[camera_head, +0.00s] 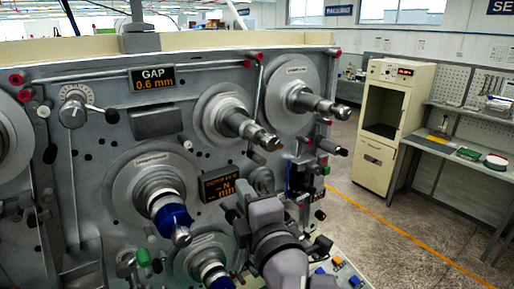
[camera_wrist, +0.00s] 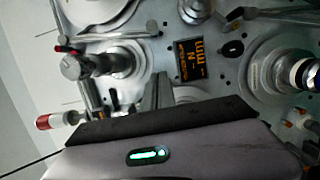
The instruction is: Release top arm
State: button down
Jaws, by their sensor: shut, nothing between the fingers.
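The grey winding machine panel (camera_head: 110,130) fills the left and middle of the head view. A thin upright arm (camera_head: 259,88) with a red end runs between the two upper right spindles; I cannot tell whether it is the top arm. My gripper (camera_head: 238,212) is low in front of the panel, below and left of that arm and apart from it. In the wrist view my gripper (camera_wrist: 157,88) has its narrow fingers together and empty, near the orange-lettered display (camera_wrist: 190,59). Its wrist housing hides the lower part of that view.
Two upper spindles (camera_head: 247,131) (camera_head: 318,104) and a blue-capped spindle (camera_head: 172,214) stick out around my gripper. A red-tipped rod (camera_wrist: 58,121) juts out at left in the wrist view. A beige cabinet (camera_head: 390,125) and a workbench (camera_head: 440,145) stand right, beyond open floor.

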jog(key=w+p, duration=0.7)
jog(key=w, duration=0.4)
jog(key=shift+w, duration=0.3)
jog(key=shift+a, duration=0.1)
